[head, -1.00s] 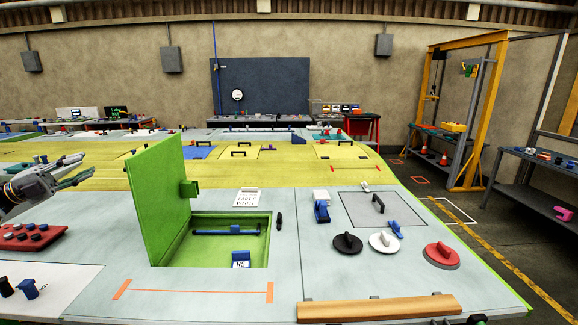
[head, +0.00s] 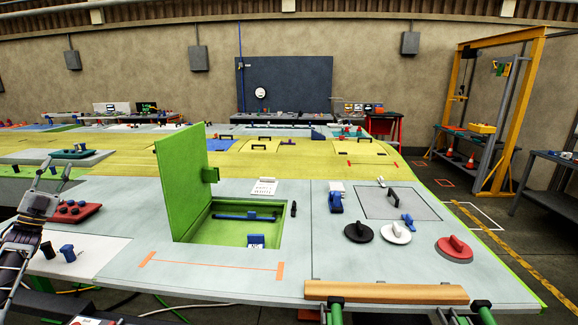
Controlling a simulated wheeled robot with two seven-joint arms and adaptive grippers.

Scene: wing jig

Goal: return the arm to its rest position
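My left arm comes in at the lower left of the head view. Its gripper (head: 54,168) points up and away over the left end of the grey work surface (head: 120,215). Its fingers are spread apart with nothing seen between them, and it stands beside the red tray of dark knobs (head: 78,211), overlapping its left side in the picture. I cannot tell whether it touches anything. My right gripper is not in view.
A green box with its lid upright (head: 183,185) stands open right of the gripper, with a blue bar (head: 245,216) inside. Black (head: 359,232), white (head: 396,233) and red (head: 454,248) knobbed discs sit at right. A wooden bar (head: 386,292) lies along the front edge.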

